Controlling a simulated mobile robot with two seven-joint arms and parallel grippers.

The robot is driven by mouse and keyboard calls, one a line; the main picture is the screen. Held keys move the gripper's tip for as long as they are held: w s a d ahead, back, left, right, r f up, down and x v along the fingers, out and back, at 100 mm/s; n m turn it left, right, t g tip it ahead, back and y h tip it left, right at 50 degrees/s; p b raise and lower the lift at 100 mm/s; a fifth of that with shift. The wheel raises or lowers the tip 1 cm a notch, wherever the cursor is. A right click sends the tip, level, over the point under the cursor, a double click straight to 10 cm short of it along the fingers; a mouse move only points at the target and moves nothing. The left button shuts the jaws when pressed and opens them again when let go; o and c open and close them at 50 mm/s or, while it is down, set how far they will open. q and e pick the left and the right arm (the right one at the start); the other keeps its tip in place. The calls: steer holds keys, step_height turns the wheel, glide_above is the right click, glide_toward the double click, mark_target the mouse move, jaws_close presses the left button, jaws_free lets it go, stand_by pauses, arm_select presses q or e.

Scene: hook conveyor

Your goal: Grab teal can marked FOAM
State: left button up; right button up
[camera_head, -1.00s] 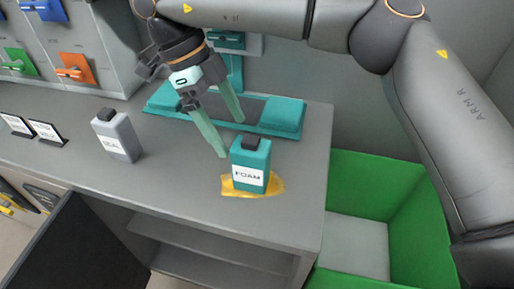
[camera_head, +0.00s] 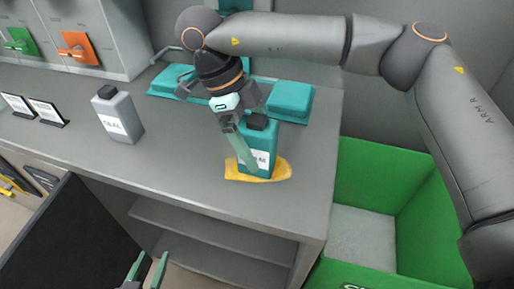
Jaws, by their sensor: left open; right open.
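The teal can marked FOAM (camera_head: 268,137) stands upright on a yellow patch (camera_head: 282,170) near the counter's front right. It has a black cap (camera_head: 258,121), and its label is partly covered. My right gripper (camera_head: 256,160) is down at the can. One finger shows across the can's front left. The other finger is hidden, apparently behind the can. The jaws are open, and contact cannot be told. My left gripper (camera_head: 152,258) is low at the bottom edge, in front of the cabinet, open and empty.
A grey can marked SEAL (camera_head: 118,115) stands to the left on the counter (camera_head: 185,150). Teal stand parts (camera_head: 290,102) lie behind the FOAM can. Two small signs (camera_head: 40,112) are at far left. A green bin (camera_head: 370,180) is at right. An open cabinet door (camera_head: 75,240) is below.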

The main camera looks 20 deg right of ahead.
steer(key=shift+x, duration=1.4)
arm_select(q)
steer(key=r, duration=0.1)
steer(key=w+r+t, duration=0.1)
steer(key=shift+w+r, duration=0.15)
steer(key=shift+r, duration=0.2)
arm_select(e)
steer(key=shift+c, duration=0.3)
jaws_close()
